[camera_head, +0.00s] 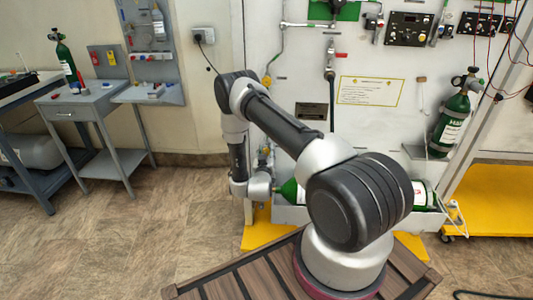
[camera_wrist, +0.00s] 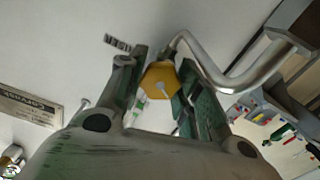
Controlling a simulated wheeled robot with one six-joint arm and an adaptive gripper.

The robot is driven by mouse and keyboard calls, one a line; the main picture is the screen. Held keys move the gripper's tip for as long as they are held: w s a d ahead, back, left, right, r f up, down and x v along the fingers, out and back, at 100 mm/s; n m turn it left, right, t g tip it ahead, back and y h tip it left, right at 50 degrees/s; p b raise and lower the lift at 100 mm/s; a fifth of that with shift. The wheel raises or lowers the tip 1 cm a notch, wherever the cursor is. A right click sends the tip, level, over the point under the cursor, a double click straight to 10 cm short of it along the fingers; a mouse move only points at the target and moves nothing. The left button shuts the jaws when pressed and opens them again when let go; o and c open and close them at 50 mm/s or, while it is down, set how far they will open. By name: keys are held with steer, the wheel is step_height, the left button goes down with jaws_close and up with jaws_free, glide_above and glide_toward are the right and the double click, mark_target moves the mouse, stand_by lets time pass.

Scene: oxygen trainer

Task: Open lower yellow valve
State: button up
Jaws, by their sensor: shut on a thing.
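A yellow valve knob (camera_wrist: 158,80) with angular sides sits between the two fingers of my gripper (camera_wrist: 160,84) in the wrist view. The fingers have dark green pads and are shut on the knob, one on each side. A bent silver pipe (camera_wrist: 222,78) runs from beside the knob toward the upper right. In the head view my arm reaches to the lower left part of the white panel (camera_head: 290,140). The knob and the fingertips cannot be made out there.
A green cylinder (camera_head: 290,190) lies low at the panel, partly hidden by my arm. Another green cylinder (camera_head: 452,122) stands at the right. A grey side table (camera_head: 92,100) stands at the left. The tiled floor (camera_head: 130,240) between is clear.

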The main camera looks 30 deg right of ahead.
steer(key=o, duration=1)
steer(key=shift+o, duration=0.2)
steer(key=v, duration=1.2)
steer(key=w+d+m, duration=0.2)
steer(key=w, duration=0.1)
steer(key=w+d+m, duration=0.2)
steer(key=w, duration=0.2)
steer(key=w+d+m, duration=0.2)
steer(key=w+d, duration=0.1)
steer(key=shift+w, duration=0.15)
